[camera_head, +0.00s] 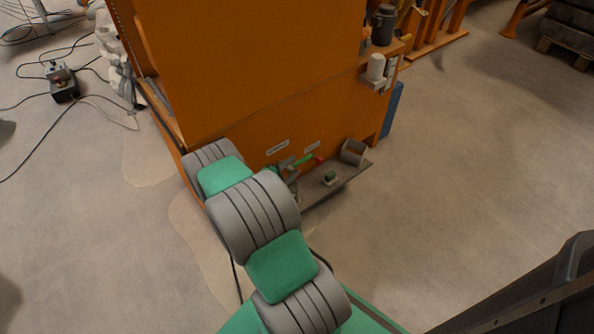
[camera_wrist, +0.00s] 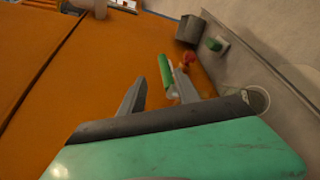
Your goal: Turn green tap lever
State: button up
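The green tap lever (camera_head: 303,160) is on the lower front of the orange cabinet, just above a low shelf. In the wrist view the green lever (camera_wrist: 165,71) stands near the tips of my gripper (camera_wrist: 160,75), closer to the right finger. The two fingers are spread apart, and nothing is visibly clamped between them. I cannot tell whether the right finger touches the lever. A red tap handle (camera_wrist: 187,58) is just beyond the green lever; it also shows in the head view (camera_head: 319,158). My arm hides part of the cabinet front left of the taps.
The low shelf (camera_head: 318,195) holds a grey metal cup (camera_head: 353,151) and a small green-and-white item (camera_head: 329,178). A white container (camera_head: 376,67) sits on a bracket at the cabinet's side. Cables (camera_head: 60,125) lie on the floor at left.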

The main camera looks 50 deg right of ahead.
aim_at(302, 162)
jog(key=shift+s+d+f+n, duration=0.1)
jog(key=shift+f+n, duration=0.3)
jog(key=shift+f, duration=0.35)
jog(key=shift+d, duration=0.25)
jog(key=b+x, duration=0.2)
jog(key=x, duration=0.5)
jog(key=shift+s+d+r, duration=0.1)
jog(key=shift+d, duration=0.2)
jog(key=shift+c, duration=0.3)
grip_shut()
jog(key=shift+a, duration=0.1)
